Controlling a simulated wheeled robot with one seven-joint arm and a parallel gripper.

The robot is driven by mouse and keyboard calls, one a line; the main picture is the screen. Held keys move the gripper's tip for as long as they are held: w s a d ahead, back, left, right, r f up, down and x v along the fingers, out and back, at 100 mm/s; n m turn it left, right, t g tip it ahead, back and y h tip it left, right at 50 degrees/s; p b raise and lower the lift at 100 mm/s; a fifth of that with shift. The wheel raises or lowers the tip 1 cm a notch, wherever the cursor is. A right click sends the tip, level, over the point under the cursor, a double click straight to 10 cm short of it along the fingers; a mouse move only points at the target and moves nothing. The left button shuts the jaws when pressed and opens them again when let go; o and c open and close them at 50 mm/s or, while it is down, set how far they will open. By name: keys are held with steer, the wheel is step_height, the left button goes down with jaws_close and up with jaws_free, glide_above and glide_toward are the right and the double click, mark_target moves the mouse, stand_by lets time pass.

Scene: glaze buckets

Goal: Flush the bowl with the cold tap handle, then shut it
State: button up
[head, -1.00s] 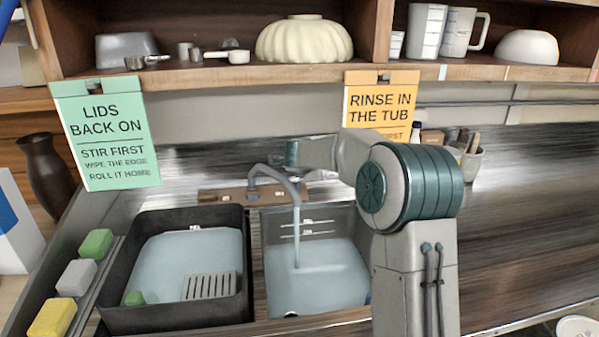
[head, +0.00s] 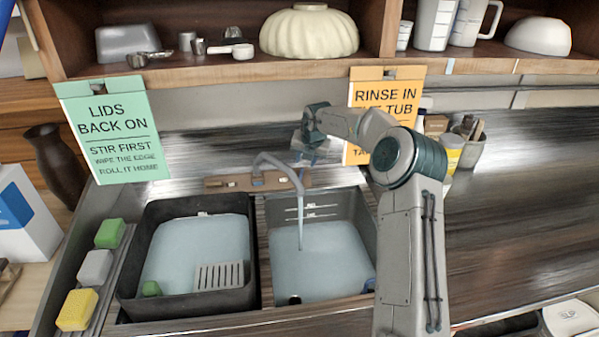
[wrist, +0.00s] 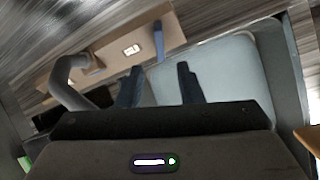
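The sink bowl (head: 320,268) on the right holds water. A thin stream runs into it from the curved grey tap spout (head: 279,160). The spout stands on a brown tap base (head: 224,182) behind the basins. My gripper (head: 308,157) hangs above the right end of that base, its fingers unclear in the head view. In the wrist view my gripper (wrist: 159,86) is open, with an empty gap between two dark fingers. A blue tap handle (wrist: 158,40) lies just beyond the fingers, apart from them. The spout (wrist: 66,76) curves at left.
A dark tub (head: 252,270) of water stands left of the bowl with a grey rack (head: 219,276) in it. Sponges (head: 77,310) line the left edge. An orange sign (head: 383,95) hangs behind my arm. The right counter (head: 520,210) is mostly clear.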

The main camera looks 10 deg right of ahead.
mark_target(301, 174)
steer(key=p+x, duration=0.2)
steer(key=x, duration=0.8)
steer(key=shift+s, duration=0.1)
jaws_close()
